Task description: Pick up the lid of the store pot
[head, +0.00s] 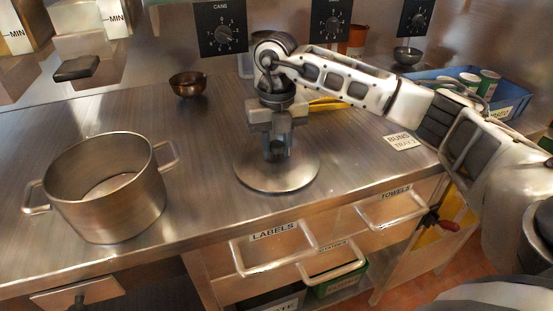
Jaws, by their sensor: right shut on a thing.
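The store pot (105,190) is an open, empty steel pot with two side handles, standing on the left of the steel counter. Its lid (255,178) is a round steel disc in the middle of the counter, near the front edge. My right gripper (277,150) points straight down over the lid's centre and is shut on the lid's knob, which the fingers mostly hide. I cannot tell whether the lid rests on the counter or is just above it. My left gripper is not in view.
A small brown bowl (188,84) stands at the back. A blue crate (508,94) with several cans is at the back right. A "BUNS TRAY 3" label (404,142) lies on the right. Drawer handles (274,248) jut out below the front edge. The counter between pot and lid is clear.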

